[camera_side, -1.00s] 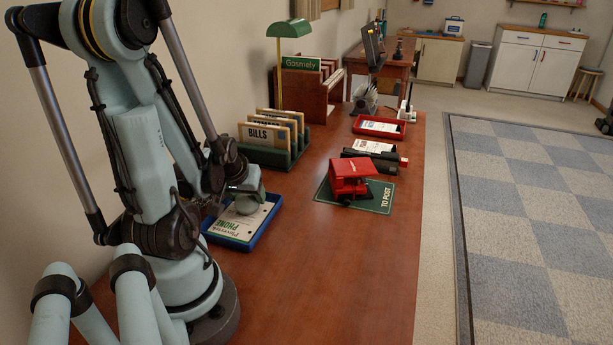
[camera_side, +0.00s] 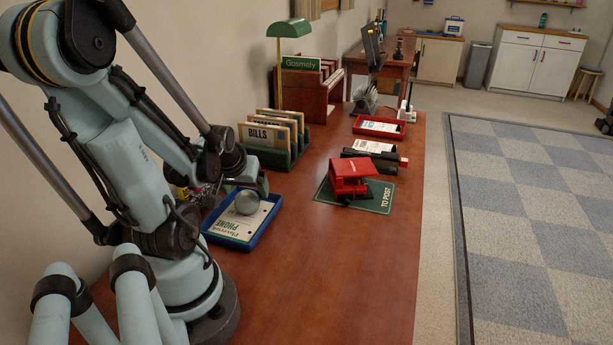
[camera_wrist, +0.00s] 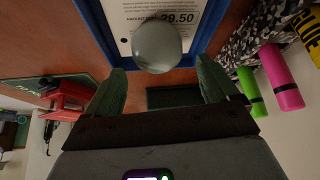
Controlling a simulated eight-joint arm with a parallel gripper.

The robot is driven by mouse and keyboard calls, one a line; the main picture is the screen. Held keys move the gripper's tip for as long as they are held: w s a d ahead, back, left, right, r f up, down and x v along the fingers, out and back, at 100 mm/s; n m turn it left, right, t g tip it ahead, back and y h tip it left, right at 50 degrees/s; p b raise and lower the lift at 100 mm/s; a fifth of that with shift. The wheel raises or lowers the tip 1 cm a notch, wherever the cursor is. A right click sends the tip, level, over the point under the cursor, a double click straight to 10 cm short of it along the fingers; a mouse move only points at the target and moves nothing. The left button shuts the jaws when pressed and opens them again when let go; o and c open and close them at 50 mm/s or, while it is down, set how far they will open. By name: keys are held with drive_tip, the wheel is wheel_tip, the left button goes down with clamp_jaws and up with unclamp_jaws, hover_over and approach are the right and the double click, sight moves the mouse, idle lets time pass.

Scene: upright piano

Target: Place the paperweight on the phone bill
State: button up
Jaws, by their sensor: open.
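The paperweight, a smooth grey-green ball (camera_side: 247,202), rests on the white phone bill (camera_side: 232,226), which lies in a blue tray (camera_side: 216,241) at the desk's left. In the wrist view the ball (camera_wrist: 157,47) sits over the bill (camera_wrist: 185,8), near the edge of the blue tray (camera_wrist: 95,30). My gripper (camera_side: 258,184) is just above and behind the ball in the side view. In the wrist view my gripper (camera_wrist: 161,68) has its two green fingers spread wide, with the ball beyond the tips and nothing held between them.
A green rack of folders marked BILLS (camera_side: 262,137) stands close behind the tray. A red tray (camera_side: 380,127) is farther back. Bare desk lies in front and right of the blue tray.

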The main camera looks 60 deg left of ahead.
drive_tip(key=shift+v, duration=3)
drive_tip(key=w+d+r+m+t+h, duration=0.2)
drive_tip(key=w+d+m, duration=0.3)
drive_tip(key=d, duration=0.5)
drive_tip(key=w+d+r+m+t+h, duration=0.1)
drive_tip(key=w+d+m+h, duration=0.2)
drive_tip(key=w+d+m, duration=0.3)
drive_tip(key=w+d, duration=0.3)
drive_tip(key=d, duration=0.1)
drive_tip(key=shift+d+r+t, duration=0.35)
drive_tip(key=shift+r+t, duration=0.05)
